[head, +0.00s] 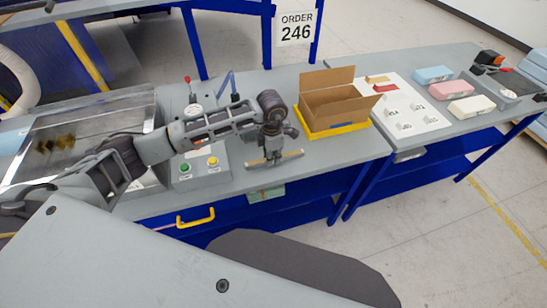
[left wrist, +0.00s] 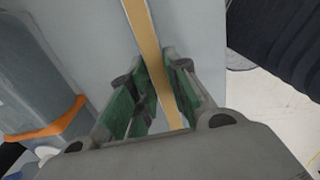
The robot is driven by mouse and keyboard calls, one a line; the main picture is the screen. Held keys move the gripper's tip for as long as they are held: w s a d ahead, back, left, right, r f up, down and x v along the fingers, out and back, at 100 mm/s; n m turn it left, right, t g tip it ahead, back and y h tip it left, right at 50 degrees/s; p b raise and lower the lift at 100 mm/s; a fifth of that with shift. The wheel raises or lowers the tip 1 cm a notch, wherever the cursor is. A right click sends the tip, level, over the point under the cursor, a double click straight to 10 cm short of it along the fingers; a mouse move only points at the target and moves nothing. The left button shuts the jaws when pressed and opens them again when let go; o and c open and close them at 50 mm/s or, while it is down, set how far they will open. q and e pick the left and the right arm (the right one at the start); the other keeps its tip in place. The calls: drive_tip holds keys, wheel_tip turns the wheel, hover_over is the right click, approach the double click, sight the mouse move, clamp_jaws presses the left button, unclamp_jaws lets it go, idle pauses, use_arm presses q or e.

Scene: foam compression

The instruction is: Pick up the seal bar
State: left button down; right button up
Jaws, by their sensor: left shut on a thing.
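The seal bar (head: 290,155) is a thin, tan strip at the front of the grey table, right of the button box. My left gripper (head: 272,160) points down over it and is shut on its middle. In the left wrist view the tan bar (left wrist: 145,35) runs between the green-padded fingers of my left gripper (left wrist: 155,90). I cannot tell whether the bar touches the table. My right gripper does not show.
An open cardboard box (head: 335,103) sits in a yellow tray (head: 336,131) behind right. A white board (head: 408,112) and blue, pink and cream blocks (head: 452,90) lie farther right.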

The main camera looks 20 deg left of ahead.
use_arm(q)
wheel_tip(320, 180, up, 8)
drive_tip(key=shift+r+b, duration=0.2)
drive_tip(key=shift+b, duration=0.7)
drive_tip(key=shift+r, duration=0.85)
